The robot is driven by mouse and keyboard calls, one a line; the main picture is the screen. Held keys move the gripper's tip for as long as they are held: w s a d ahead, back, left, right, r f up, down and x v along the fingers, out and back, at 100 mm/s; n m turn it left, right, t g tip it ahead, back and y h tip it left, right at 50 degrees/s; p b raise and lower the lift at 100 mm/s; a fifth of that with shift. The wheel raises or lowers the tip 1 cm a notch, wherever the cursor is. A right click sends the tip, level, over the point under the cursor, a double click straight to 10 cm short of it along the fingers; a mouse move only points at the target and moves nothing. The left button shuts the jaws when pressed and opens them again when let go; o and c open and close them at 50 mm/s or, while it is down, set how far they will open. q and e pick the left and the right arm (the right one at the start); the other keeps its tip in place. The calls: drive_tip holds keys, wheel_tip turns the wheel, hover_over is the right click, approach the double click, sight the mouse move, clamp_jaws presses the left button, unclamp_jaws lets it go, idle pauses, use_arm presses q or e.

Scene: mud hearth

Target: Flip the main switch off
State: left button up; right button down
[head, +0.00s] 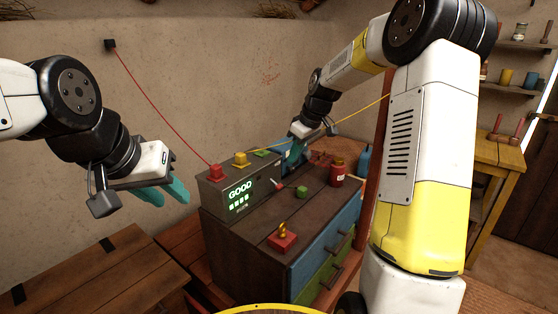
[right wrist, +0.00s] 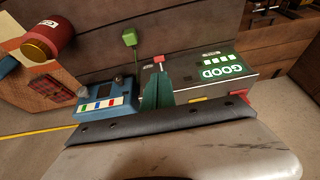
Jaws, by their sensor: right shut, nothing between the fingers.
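The grey box (head: 242,185) with a green lit "GOOD" display stands on the dark cabinet; it also shows in the right wrist view (right wrist: 198,88). A small lever with a red tip (head: 279,185) sticks out at the box's right side. A red-tipped part (right wrist: 159,60) shows just beyond my right fingertips in the wrist view. I cannot tell for certain which part is the main switch. My right gripper (head: 293,150) is shut and empty, behind the box; its teal fingers (right wrist: 158,85) point toward the red tip. My left gripper (head: 165,192) is open and empty, left of the box.
A red plug (head: 216,172) and a yellow plug (head: 240,159) sit on the box, with cables. A blue device (right wrist: 109,99) is beside my right fingers.

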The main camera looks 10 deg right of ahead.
drive_tip(key=shift+s+d+r, duration=1.1)
drive_tip(key=shift+s+d, duration=0.05)
drive_tip(key=s+a+r+m+t+h, duration=0.1)
drive_tip(key=s+r+m, duration=0.1)
drive_tip(key=s+r, duration=0.35)
drive_tip(key=s+a+r+m, duration=0.1)
drive_tip(key=s+r+m, duration=0.15)
drive_tip(key=s, duration=0.65)
drive_tip(key=s+m+t, duration=0.2)
drive_tip(key=s+m, duration=0.2)
drive_tip(key=s, duration=1.1)
drive_tip(key=shift+s+f, duration=0.2)
drive_tip(key=shift+s, duration=0.1)
